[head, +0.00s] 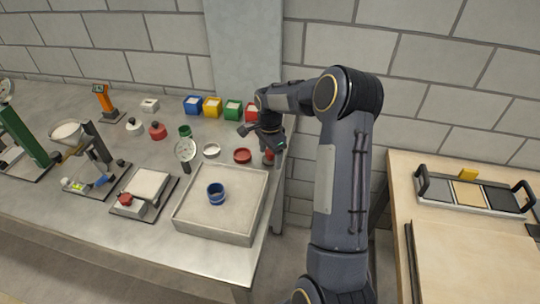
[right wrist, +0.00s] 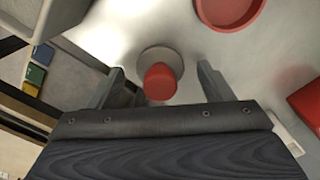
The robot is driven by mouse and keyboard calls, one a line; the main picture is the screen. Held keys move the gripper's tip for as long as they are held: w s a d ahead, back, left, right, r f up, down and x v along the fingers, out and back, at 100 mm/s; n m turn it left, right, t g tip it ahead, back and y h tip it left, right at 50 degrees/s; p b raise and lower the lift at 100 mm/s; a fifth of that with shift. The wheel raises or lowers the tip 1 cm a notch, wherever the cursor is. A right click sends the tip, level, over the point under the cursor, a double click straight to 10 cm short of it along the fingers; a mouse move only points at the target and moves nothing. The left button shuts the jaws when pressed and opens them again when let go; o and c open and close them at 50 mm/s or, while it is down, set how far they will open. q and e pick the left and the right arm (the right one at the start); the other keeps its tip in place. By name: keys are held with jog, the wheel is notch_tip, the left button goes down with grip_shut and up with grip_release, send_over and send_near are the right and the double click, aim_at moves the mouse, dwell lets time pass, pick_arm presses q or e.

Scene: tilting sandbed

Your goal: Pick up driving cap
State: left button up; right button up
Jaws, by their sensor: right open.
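The item that I take for the driving cap is a red knob on a grey round disc (right wrist: 160,80), standing on the metal bench. In the head view its red part (head: 268,158) shows just under my right gripper (head: 262,138), partly hidden by it, near the bench's right end. In the right wrist view my right gripper (right wrist: 162,82) is open, with one finger on each side of the red knob and a gap on both sides. Nothing is held. My left gripper is not in view.
A red dish (head: 242,156) lies close to the left of the knob. A sand tray (head: 185,216) with a blue ring (head: 216,194) is in front. Colored bins, including a green one (head: 232,110), stand behind. A wooden table (head: 480,240) is at right, across a gap.

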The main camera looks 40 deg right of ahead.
jog(key=shift+f, duration=0.2)
jog(key=c, duration=1)
jog(key=shift+r, duration=0.2)
